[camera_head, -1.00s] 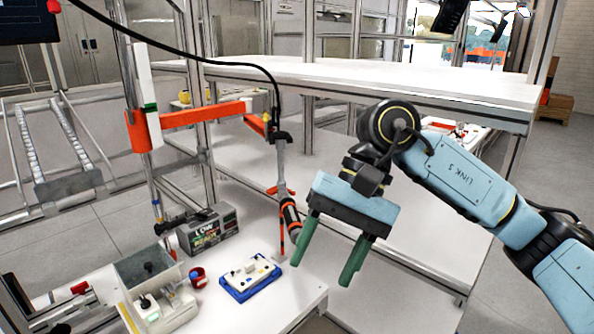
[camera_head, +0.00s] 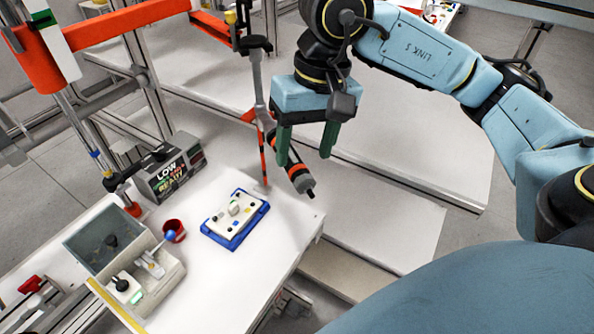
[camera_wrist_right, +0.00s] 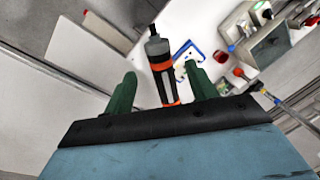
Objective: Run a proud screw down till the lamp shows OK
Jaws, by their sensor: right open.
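The powered screwdriver (camera_head: 299,179), dark with orange bands, hangs tilted from the orange balancer arm (camera_head: 139,17). My right gripper (camera_head: 305,157) is open, fingers down beside the screwdriver. In the right wrist view the screwdriver (camera_wrist_right: 160,62) appears between the open fingers (camera_wrist_right: 161,74); I cannot tell whether they touch it. A white plate (camera_head: 222,225) with several screws sits in a blue tray (camera_head: 237,245); a pale raised piece stands near its middle. The lamp box (camera_head: 172,178) reads LOW and READY, with a small reddish line between. My left gripper is out of view.
A red cup (camera_head: 174,231) stands left of the blue tray. A grey divided bin (camera_head: 160,290) with small parts is at the table's left. The white table (camera_head: 240,285) is bare in front of the tray; its right edge lies below the screwdriver.

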